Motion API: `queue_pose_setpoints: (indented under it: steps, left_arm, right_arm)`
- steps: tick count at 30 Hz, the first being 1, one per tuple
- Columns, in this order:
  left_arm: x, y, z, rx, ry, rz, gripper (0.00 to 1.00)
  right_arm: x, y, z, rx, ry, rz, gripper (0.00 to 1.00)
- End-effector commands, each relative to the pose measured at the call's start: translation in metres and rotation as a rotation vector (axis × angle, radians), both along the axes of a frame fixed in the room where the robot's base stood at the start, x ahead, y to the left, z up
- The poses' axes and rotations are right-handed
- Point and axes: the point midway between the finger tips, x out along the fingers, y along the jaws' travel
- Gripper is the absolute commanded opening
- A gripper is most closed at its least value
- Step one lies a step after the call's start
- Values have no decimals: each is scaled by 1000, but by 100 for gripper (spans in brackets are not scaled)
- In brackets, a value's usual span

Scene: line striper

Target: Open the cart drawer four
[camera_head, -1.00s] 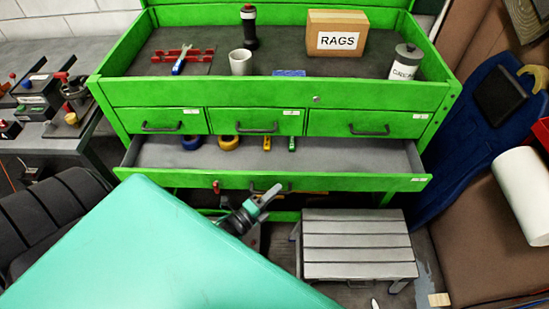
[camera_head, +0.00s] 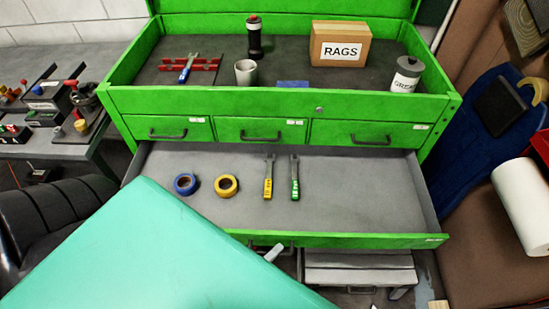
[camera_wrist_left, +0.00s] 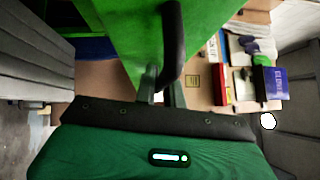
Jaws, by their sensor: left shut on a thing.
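The green cart (camera_head: 290,103) has three small shut drawers above a wide drawer (camera_head: 385,240). The wide drawer stands well out, its grey floor showing. In it lie blue tape (camera_head: 186,183), yellow tape (camera_head: 226,185), a yellow-handled tool (camera_head: 268,182) and a green-handled tool (camera_head: 295,180). My left gripper (camera_head: 273,253) is at the drawer front, mostly hidden behind my teal arm cover. In the left wrist view, its fingers (camera_wrist_left: 163,88) are shut on the dark drawer handle (camera_wrist_left: 173,35) on the green front. My right gripper is not in view.
The cart's top tray holds a RAGS box (camera_head: 339,45), a grey cup (camera_head: 245,72), a dark bottle (camera_head: 254,38) and a lidded can (camera_head: 405,75). A grey slatted step (camera_head: 360,270) stands below the drawer front. A tool-covered bench (camera_head: 60,143) is at left.

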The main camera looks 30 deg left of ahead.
Motion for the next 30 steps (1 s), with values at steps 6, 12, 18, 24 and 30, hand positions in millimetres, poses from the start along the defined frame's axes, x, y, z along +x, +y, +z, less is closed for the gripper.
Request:
queue_pose_setpoints:
  steps: [6, 12, 18, 24, 30]
  left_arm:
    - [-1, 0, -1, -1, 2, 0, 0]
    - [-1, 0, -1, -1, 2, 0, 28]
    - [0, 0, -1, 0, 1, 0, 32]
    - [-5, 1, -2, 0, 2, 0, 32]
    - [-34, 8, -8, 1, 4, 0, 32]
  right_arm:
    - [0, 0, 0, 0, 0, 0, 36]
    - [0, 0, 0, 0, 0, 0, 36]
    - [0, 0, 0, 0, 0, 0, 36]
    - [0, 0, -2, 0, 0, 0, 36]
    - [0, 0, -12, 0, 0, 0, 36]
